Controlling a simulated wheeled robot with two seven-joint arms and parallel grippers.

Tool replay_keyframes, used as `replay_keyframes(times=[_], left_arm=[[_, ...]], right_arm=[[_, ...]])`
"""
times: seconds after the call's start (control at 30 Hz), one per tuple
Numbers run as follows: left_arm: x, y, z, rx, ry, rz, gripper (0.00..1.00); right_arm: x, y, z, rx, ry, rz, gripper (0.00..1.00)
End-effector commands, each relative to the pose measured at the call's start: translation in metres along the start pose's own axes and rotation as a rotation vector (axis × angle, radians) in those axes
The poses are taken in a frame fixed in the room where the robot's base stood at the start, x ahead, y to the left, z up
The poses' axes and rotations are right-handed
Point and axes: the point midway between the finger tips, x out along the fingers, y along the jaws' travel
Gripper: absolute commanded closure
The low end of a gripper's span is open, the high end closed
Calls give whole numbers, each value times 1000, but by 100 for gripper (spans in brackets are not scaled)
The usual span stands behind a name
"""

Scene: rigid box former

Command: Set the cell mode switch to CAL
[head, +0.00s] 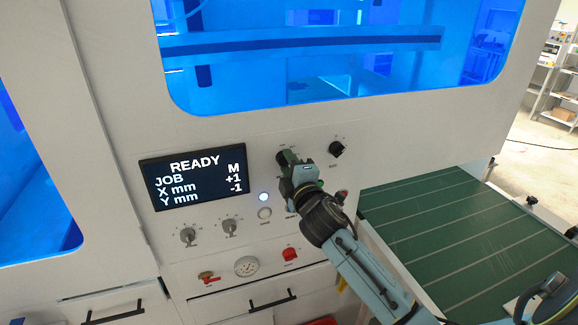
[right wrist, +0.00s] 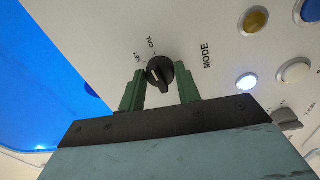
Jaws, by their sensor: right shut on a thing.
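In the head view my right gripper (head: 288,160) is at the panel and hides most of the knob. My left gripper is out of view.
A screen (head: 193,177) reads READY, JOB M, X mm +1, Y mm -1. Another black knob (head: 337,149) is to the right of my gripper. A lit white lamp (head: 263,197), grey knobs (head: 187,236) and a gauge (head: 246,266) are lower. A green conveyor (head: 450,225) lies right.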

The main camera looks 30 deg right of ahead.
Motion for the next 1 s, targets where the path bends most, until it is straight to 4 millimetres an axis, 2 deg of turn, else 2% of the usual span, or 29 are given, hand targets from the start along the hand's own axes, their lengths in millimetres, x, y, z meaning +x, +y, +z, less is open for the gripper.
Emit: replay_keyframes(times=[0.3,0.77,0.8,0.93,1.0], left_arm=[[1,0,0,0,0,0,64],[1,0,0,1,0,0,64],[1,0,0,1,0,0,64],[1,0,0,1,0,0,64],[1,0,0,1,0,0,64]], right_arm=[[0,-1,0,91,-7,0,90],[0,-1,0,103,-7,0,90],[0,-1,0,103,-7,0,63],[0,-1,0,102,-7,1,46],[0,0,0,101,-7,1,45]])
